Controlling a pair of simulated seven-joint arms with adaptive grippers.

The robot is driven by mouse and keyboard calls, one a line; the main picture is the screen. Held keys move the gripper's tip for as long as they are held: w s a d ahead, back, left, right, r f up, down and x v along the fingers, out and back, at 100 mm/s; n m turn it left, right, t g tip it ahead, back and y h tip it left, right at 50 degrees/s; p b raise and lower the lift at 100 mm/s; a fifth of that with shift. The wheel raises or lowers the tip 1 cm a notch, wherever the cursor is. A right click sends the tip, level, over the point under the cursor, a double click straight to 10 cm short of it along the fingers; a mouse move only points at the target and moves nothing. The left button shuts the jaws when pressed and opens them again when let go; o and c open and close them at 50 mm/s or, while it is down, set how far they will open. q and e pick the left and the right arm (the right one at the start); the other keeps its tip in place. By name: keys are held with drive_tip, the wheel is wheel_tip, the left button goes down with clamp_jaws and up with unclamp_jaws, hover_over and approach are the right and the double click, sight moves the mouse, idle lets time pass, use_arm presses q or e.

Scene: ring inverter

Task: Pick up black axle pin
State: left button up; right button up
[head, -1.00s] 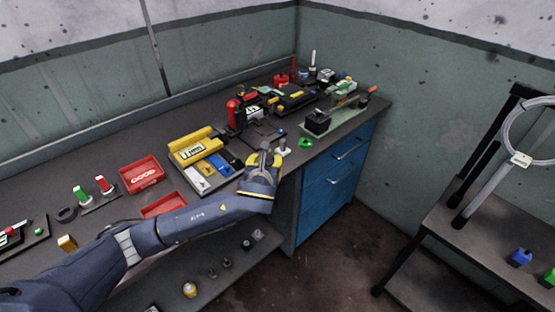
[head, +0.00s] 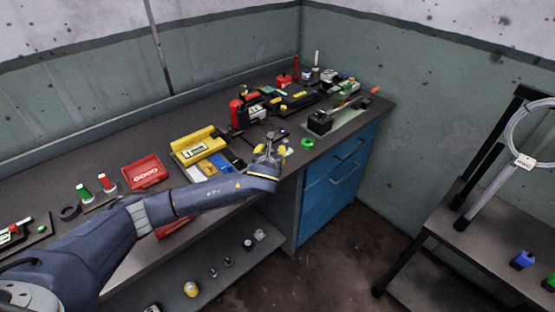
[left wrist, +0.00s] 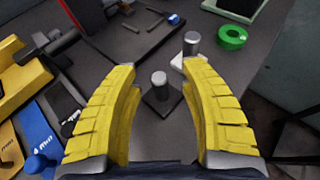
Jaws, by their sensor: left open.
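A pin with a dark square base and a grey round top (left wrist: 159,92), seemingly the black axle pin, stands upright on the dark bench between my left gripper's fingers in the left wrist view. My left gripper (left wrist: 160,110) has yellow padded fingers spread wide on both sides of it, apart from it. A second pin with a light base (left wrist: 191,50) stands just beyond, close to the right fingertip. In the head view my left gripper (head: 269,152) is over the bench's front edge area and largely hides the pins. My right gripper is in neither view.
A green ring (left wrist: 232,38) lies beyond the right finger. A yellow block (head: 198,145) and blue part (left wrist: 38,143) lie to the left. A black fixture (head: 320,122) sits on a green mat to the right. A red bin (head: 145,172) stands further left.

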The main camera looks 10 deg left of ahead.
use_arm(q)
drive_tip(key=shift+w+a+f, duration=0.1)
drive_tip(key=shift+w, duration=0.25)
clamp_jaws()
idle(0.5)
